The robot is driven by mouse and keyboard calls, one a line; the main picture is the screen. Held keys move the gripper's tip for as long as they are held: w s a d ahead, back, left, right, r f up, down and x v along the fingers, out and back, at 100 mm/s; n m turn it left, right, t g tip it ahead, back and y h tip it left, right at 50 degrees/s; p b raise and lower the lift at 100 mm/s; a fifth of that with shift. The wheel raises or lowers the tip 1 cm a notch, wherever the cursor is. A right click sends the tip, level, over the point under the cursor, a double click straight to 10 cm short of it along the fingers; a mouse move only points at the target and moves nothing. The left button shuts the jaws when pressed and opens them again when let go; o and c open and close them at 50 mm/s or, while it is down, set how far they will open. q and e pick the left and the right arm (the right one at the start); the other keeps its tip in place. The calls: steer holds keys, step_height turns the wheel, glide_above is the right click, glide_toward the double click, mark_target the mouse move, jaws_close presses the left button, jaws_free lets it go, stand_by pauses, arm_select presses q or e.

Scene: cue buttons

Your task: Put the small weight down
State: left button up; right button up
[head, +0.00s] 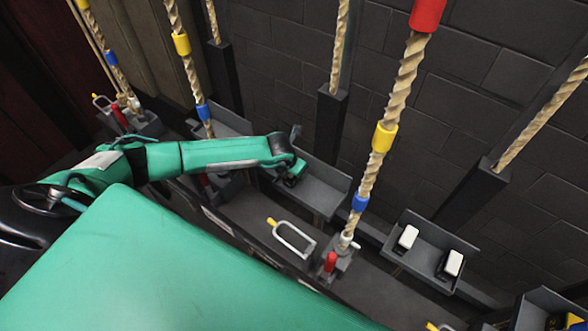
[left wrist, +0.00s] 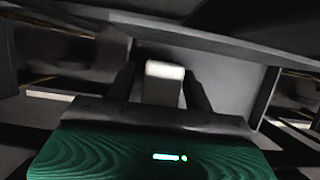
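The small weight (left wrist: 164,70) has a white top and a grey body and shows in the middle of the left wrist view. The dark fingers of my left gripper (left wrist: 164,84) stand close on both sides of it and appear shut on it. In the head view my left gripper (head: 292,172) is low over the left end of a grey tray (head: 322,190) by the wall. The weight is hidden there, and whether it touches the tray cannot be told. My right gripper is not in view.
Another grey tray (head: 428,230) to the right holds two white-topped weights (head: 407,238) (head: 452,264). A thick rope (head: 395,100) with red, yellow and blue bands hangs between the trays. A metal shackle (head: 291,240) stands in front. A dark brick wall (head: 500,70) is behind.

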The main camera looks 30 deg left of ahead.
arm_select(q)
steer(key=shift+r, duration=0.25)
steer(key=shift+s+r, duration=0.15)
steer(key=shift+r, duration=0.1)
steer(key=b+v, duration=0.1)
steer(key=v, duration=0.9)
steer(key=shift+s+r, duration=0.3)
steer(key=shift+r, duration=0.3)
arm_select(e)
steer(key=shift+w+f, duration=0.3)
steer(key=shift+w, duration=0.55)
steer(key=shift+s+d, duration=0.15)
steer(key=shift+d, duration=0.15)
arm_select(q)
steer(key=shift+s, duration=0.1)
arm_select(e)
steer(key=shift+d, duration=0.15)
